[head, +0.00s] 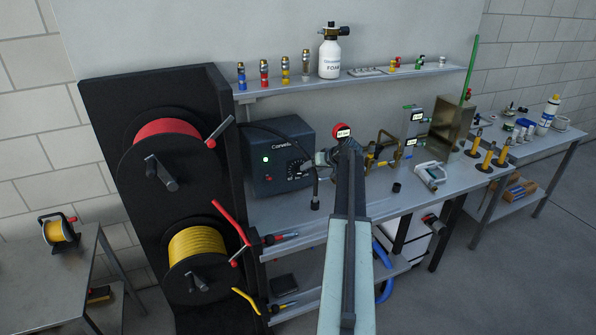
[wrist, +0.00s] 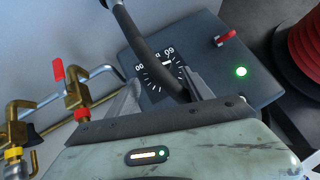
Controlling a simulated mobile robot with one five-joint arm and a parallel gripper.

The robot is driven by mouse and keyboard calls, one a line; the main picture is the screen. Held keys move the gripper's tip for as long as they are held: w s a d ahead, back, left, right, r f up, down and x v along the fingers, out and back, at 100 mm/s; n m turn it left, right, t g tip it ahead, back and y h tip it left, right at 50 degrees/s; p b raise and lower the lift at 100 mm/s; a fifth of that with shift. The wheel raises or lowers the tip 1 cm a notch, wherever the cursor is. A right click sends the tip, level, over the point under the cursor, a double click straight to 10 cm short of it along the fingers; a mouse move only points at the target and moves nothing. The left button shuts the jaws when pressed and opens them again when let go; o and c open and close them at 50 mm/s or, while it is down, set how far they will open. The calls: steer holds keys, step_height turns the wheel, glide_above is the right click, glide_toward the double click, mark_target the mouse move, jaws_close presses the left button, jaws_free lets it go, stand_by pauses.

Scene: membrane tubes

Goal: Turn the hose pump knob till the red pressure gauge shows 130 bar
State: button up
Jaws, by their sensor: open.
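The dark grey hose pump (head: 280,155) stands on the bench with a lit green lamp. Its knob dial (head: 296,168) is on the front face, partly covered by my gripper (head: 322,160). In the wrist view the dial's white marks (wrist: 150,78) show between the fingers of my gripper (wrist: 163,84). The fingers are open on either side of the knob area. A black hose crosses in front and hides much of the knob; contact cannot be told. The red pressure gauge (head: 341,131) shows above my arm with a white display, too small to read surely.
A black reel stand with a red hose reel (head: 165,150) and a yellow one (head: 197,255) stands left of the pump. Brass pipe fittings (head: 383,150) are right of my arm.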

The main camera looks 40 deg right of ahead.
mark_target(301, 173)
steer(key=b+x, duration=0.5)
steer(key=x, duration=0.3)
steer(key=shift+w+r, duration=0.1)
jaws_close()
steer(key=shift+a, duration=0.2)
steer(key=shift+d, duration=0.1)
